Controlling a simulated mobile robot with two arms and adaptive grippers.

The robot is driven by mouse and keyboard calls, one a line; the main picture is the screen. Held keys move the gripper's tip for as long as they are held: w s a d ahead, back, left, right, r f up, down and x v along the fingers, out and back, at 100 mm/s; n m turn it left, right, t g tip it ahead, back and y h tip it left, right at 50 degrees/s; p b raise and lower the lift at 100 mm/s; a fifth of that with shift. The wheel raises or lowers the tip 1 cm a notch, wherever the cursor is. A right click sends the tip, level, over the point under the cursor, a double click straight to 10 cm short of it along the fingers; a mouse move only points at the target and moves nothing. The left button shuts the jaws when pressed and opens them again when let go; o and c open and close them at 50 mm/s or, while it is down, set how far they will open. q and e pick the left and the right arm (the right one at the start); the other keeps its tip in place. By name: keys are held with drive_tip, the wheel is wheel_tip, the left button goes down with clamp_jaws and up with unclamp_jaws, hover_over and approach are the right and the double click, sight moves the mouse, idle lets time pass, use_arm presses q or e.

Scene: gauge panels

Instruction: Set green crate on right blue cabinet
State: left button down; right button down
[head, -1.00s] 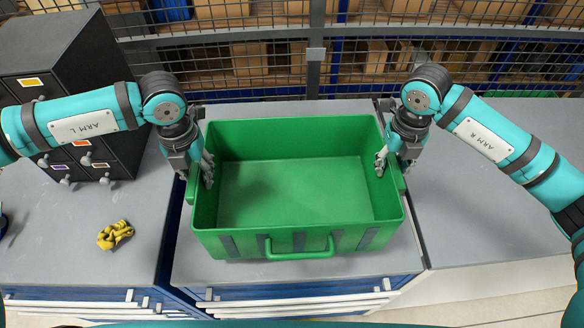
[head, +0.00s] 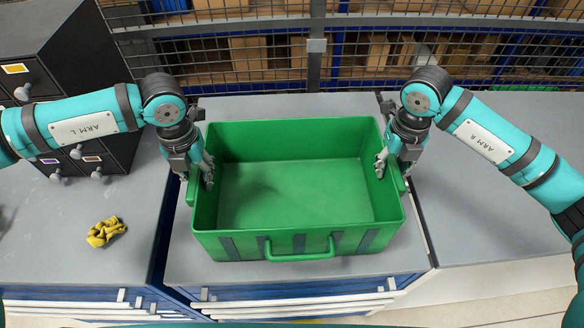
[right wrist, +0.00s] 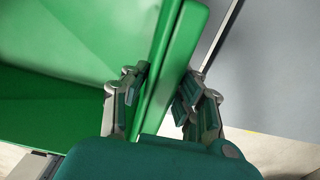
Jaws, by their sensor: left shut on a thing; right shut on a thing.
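The green crate (head: 298,245) is empty and upright, held level between my two grippers over the middle grey cabinet top. I cannot tell whether its base touches that top. My left gripper (head: 200,172) is shut on the crate's left wall. My right gripper (head: 392,168) is shut on its right wall; the right wrist view shows the fingers on both sides of the green rim (right wrist: 168,75). The right cabinet (head: 500,190) has a bare grey top, to the right of a seam beside the crate.
A wire mesh fence (head: 318,75) with shelves of boxes stands behind the cabinets. The right cabinet top looks clear.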

use_arm(q)
drive_tip(key=shift+a+f, duration=0.3)
drive_tip(key=shift+f, duration=0.15)
use_arm(e)
drive_tip(key=shift+d+f, duration=0.3)
drive_tip(key=shift+f, duration=0.1)
use_arm(q)
drive_tip(key=c, duration=1.5)
unclamp_jaws()
use_arm(e)
drive_tip(key=c, duration=1.5)
unclamp_jaws()
use_arm(q)
drive_tip(key=o, duration=0.4)
drive_tip(key=shift+s+d+r, duration=0.1)
drive_tip(key=shift+s, duration=0.05)
use_arm(e)
drive_tip(key=o, duration=0.4)
drive_tip(key=shift+s+a, duration=0.1)
drive_tip(key=shift+s, duration=0.1)
use_arm(q)
drive_tip(key=shift+o, duration=0.2)
use_arm(e)
drive_tip(key=shift+o, duration=0.2)
drive_tip(key=shift+a, duration=0.1)
use_arm(q)
drive_tip(key=shift+d, duration=0.1)
